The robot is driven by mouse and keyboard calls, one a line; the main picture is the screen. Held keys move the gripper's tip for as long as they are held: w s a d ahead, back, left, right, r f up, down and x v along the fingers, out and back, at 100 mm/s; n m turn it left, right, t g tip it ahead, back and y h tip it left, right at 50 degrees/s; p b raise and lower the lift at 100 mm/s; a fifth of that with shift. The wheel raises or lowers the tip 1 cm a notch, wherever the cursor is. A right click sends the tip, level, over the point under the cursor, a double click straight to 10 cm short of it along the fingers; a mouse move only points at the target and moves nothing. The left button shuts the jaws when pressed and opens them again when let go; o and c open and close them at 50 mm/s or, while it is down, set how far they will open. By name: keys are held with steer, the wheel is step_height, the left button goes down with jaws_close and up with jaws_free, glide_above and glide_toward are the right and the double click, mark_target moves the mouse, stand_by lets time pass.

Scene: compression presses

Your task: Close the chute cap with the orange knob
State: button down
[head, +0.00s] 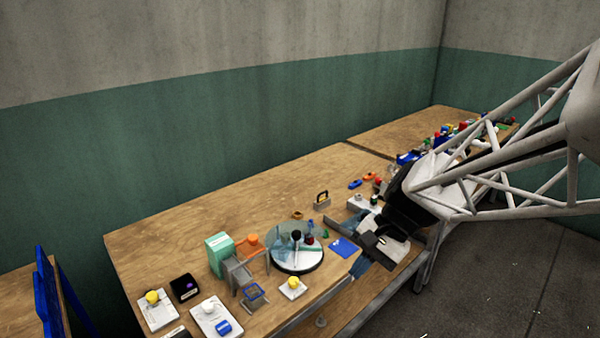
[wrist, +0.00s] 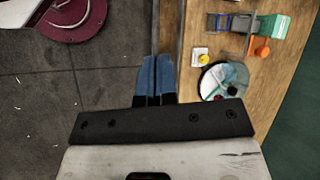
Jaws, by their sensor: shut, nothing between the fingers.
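The orange knob (head: 253,240) sits at the top of a small grey chute (head: 238,272) beside a mint-green box (head: 219,254) near the bench's front left. In the wrist view the orange knob (wrist: 262,47) is at the upper right, next to the grey frame (wrist: 236,42). The cap's exact angle is too small to tell. My gripper has blue fingers held together, empty; it shows in the head view (head: 372,262) and in the wrist view (wrist: 154,76). It is at the bench's front edge, right of the chute and well apart from the knob.
A round glass-topped turntable (head: 297,262) stands between the chute and my gripper. A white block with a yellow knob (head: 293,287) and a blue-framed stand (head: 254,296) are in front. White-based pieces (head: 210,318) lie at left. The bench's back (head: 220,200) is clear.

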steer(key=w+a+f+m+y, duration=0.3)
steer(key=w+f+m+y, duration=0.1)
steer(key=w, duration=0.4)
steer(key=w+a+f+m+t+y, duration=0.1)
steer(key=w+a+f+m+y, duration=0.2)
steer(key=w+f, duration=0.4)
steer(key=w+a+f+m+t+y, duration=0.1)
steer(key=w+f+m+y, duration=0.3)
steer(key=w, duration=0.7)
step_height(320, 180, down, 2)
steer(key=shift+w+a+f+m+y, duration=0.1)
steer(key=shift+w+a+m+y, duration=0.2)
steer(key=shift+a+m, duration=0.5)
steer(key=shift+a, duration=0.25)
glide_toward(249, 243)
steer(key=shift+w+a+r, duration=0.1)
steer(key=shift+w+a, duration=0.1)
steer(key=shift+a, duration=0.6)
steer(key=shift+w+a+r, duration=0.15)
steer(key=shift+w+a, duration=0.05)
steer(key=shift+a, duration=0.65)
steer(key=shift+w+a+r, duration=0.1)
steer(key=shift+w+a, duration=0.1)
steer(key=shift+a, duration=0.6)
